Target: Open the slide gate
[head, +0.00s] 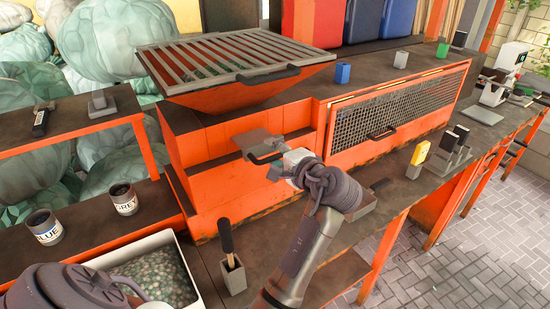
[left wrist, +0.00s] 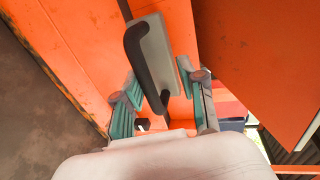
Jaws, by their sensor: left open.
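The slide gate (head: 256,138) is a grey plate at the front of the orange hopper housing, below the grated hopper. In the left wrist view it shows as a pale grey plate (left wrist: 156,45) with a black bar handle (left wrist: 135,48). My left gripper (head: 279,163) is at the gate in the head view. In the left wrist view its green-padded fingers (left wrist: 160,88) are apart, one on each side of the handle. I cannot tell whether either finger touches it. The wrist partly hides the gate's front in the head view. My right gripper is not in view.
The grated hopper (head: 235,62) overhangs above the gate. A mesh guard (head: 400,113) stands to the right. A tray of pellets (head: 163,272), labelled cups (head: 124,198) and a holder with a black-handled tool (head: 233,274) are at the lower left. A yellow item (head: 420,152) stands on the right bench.

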